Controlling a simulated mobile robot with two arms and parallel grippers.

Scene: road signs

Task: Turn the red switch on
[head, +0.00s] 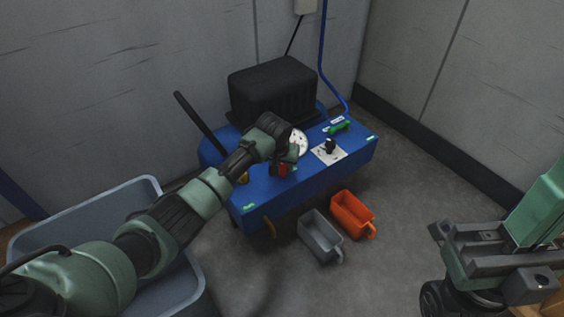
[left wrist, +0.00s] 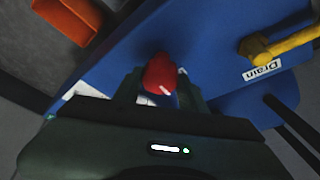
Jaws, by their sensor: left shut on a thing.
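The red switch (head: 283,170) sits on top of a blue machine (head: 262,190), near its front edge. It is partly hidden by my left gripper (head: 287,160) in the head view. In the left wrist view the red switch (left wrist: 160,74) is a rounded knob with a small white mark. My left gripper (left wrist: 158,88) is shut on it, with one dark green finger on each side. My right arm's green and grey end (head: 490,255) is at the lower right of the head view, away from the machine, and its jaw opening is not clear.
On the machine are a white dial (head: 299,142), a black knob (head: 330,146) on a white plate, a green handle (head: 340,127) and a yellow Drain handle (left wrist: 284,47). A grey bin (head: 320,236) and orange bin (head: 352,213) stand in front. A blue-grey tub (head: 85,207) is at left.

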